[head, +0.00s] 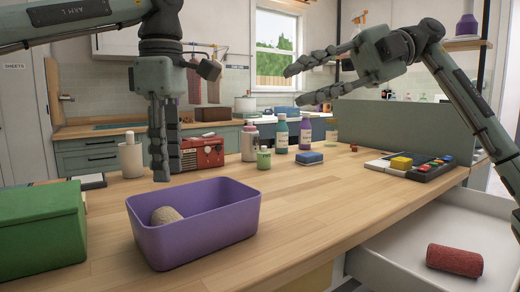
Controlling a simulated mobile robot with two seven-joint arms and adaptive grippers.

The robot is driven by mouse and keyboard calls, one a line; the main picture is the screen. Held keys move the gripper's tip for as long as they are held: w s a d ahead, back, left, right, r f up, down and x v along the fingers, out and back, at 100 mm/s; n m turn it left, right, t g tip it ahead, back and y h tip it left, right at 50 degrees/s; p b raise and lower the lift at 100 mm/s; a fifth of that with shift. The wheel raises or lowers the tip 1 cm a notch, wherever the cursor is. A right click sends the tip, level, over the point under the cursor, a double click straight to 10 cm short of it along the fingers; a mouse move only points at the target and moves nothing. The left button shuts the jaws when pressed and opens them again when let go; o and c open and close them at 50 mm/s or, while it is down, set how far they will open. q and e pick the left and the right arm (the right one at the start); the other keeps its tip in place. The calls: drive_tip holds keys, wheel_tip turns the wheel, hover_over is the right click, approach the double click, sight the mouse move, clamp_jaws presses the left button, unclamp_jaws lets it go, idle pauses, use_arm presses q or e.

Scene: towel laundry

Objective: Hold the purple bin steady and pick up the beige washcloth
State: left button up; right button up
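The purple bin (205,232) stands on the wooden table at the front left. The beige washcloth (166,215) lies rolled up inside it, toward the left end, with its lower part hidden by the bin's front wall. My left gripper (164,178) points down, with its fingertips near the bin's far left rim. Its fingers overlap in this view, so I cannot tell how wide they are. My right gripper (298,84) is raised above the back of the table, pointing left. Its fingers are spread and empty.
A green box (42,232) stands left of the bin. A red roll (454,260) lies in an open white drawer at right. The table right of the bin is clear.

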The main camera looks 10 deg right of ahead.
drive_tip(key=w+a+f+m+h, duration=0.2)
drive_tip(key=a+f+m+h, duration=0.25)
drive_tip(key=a+f, duration=0.3)
drive_tip(key=m+t+h, duration=0.3)
drive_tip(key=m+h, duration=0.3)
drive_tip(key=h, duration=0.3)
approach(248, 237)
drive_tip(key=f, duration=0.6)
drive_tip(key=shift+w+a+f, duration=0.1)
drive_tip(key=shift+w+f, duration=0.1)
drive_tip(key=shift+f, duration=0.2)
drive_tip(key=shift+c, duration=0.5)
clamp_jaws()
